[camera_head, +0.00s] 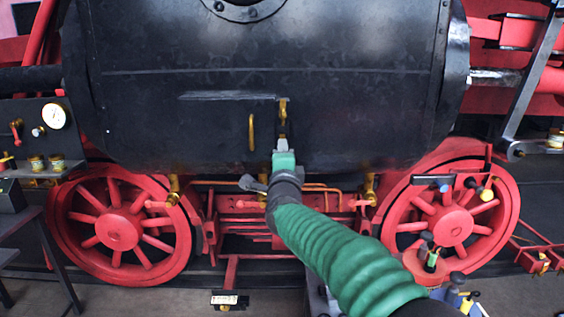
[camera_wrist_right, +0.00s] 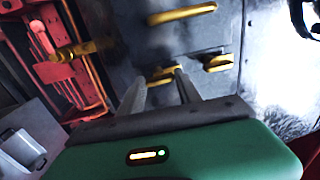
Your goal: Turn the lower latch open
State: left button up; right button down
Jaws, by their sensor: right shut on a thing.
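The lower latch (camera_wrist_right: 160,74) is a small brass piece on the dark boiler hatch, between my fingertips in the right wrist view. In the head view it is mostly hidden behind my right gripper (camera_head: 282,142), whose green arm comes in from the lower right. My right gripper (camera_wrist_right: 160,82) is shut on the lower latch. The upper latch (camera_head: 283,108), also brass, is just above the gripper; it also shows in the right wrist view (camera_wrist_right: 218,63). My left gripper is not in view.
A brass handle (camera_head: 251,132) stands upright on the hatch, left of the gripper. Red wheels (camera_head: 119,229) flank the space under the boiler (camera_head: 180,120). A gauge panel (camera_head: 38,130) is at the left. A brass valve (camera_wrist_right: 78,50) sits near the boiler's lower edge.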

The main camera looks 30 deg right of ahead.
jog(key=shift+f, duration=0.3)
jog(key=c, duration=1.2)
grip_release()
jog(key=shift+c, duration=0.2)
jog(key=o, duration=0.4)
jog(key=shift+d+r, duration=0.1)
jog(key=b+v, duration=0.2)
jog(key=v, duration=1.4)
jog(key=shift+s+a, duration=0.25)
jog(key=shift+s, duration=0.05)
